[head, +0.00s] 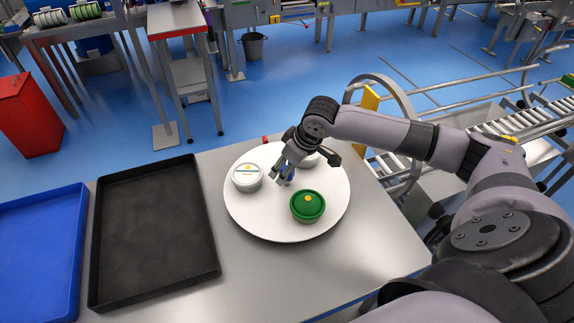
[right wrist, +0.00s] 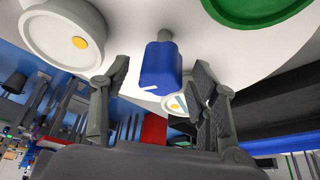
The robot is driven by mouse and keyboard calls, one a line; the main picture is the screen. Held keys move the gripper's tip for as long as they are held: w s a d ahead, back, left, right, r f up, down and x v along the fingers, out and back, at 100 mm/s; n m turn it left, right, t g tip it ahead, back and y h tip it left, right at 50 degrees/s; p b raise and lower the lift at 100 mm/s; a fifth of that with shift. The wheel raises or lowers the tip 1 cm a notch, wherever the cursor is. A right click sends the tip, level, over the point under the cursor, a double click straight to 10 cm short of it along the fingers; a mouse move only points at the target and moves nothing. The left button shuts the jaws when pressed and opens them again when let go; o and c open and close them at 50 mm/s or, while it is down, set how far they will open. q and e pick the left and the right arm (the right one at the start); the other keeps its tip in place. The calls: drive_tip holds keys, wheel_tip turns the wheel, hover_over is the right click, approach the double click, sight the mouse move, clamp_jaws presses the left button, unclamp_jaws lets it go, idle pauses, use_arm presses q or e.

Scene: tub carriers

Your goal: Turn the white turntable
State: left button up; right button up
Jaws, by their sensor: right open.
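The white turntable (head: 262,222) is a round disc on the metal table. On it stand a white-lidded tub (head: 247,174) at the left, a green-lidded tub (head: 307,205) at the front, and another white tub (head: 309,160) partly hidden behind my gripper. My right gripper (head: 284,180) is low over the middle of the disc, open. In the right wrist view a blue handle (right wrist: 161,66) on a grey post rises from the disc, between the open fingers (right wrist: 159,72). My left gripper is not in view.
A black tray (head: 155,235) and a blue tray (head: 38,255) lie left of the turntable. A small red block (head: 265,139) is at the disc's far edge. A roller conveyor (head: 490,135) runs at the right. Bare table (head: 270,270) lies in front of the disc.

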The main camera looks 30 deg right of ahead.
drive_tip(key=shift+f, duration=0.2)
drive_tip(key=shift+c, duration=0.2)
clamp_jaws()
idle(0.4)
